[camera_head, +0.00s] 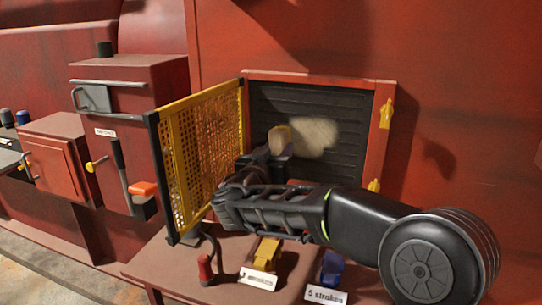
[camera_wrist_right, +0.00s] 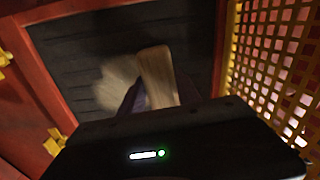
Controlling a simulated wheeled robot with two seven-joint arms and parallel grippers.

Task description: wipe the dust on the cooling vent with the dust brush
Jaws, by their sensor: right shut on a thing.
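The cooling vent (camera_head: 355,155) is a dark slatted panel in a red frame, its yellow mesh guard (camera_head: 205,150) swung open to the left. A pale dust patch (camera_head: 312,137) lies on its middle; in the right wrist view the dust (camera_wrist_right: 118,88) is left of the brush. My right gripper (camera_head: 277,152) is shut on the dust brush (camera_head: 279,138), which also shows in the right wrist view (camera_wrist_right: 156,75). The brush's pale end is in front of the vent at the dust's left edge. I cannot tell whether it touches. My left gripper is not in view.
A ledge below the vent holds a red-handled lever (camera_head: 206,269), a yellow block (camera_head: 266,252), a blue object (camera_head: 332,266) and a "5 strokes" label (camera_head: 325,295). Red boxes with handles (camera_head: 131,95) stand at left. The open guard stands close to my right gripper.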

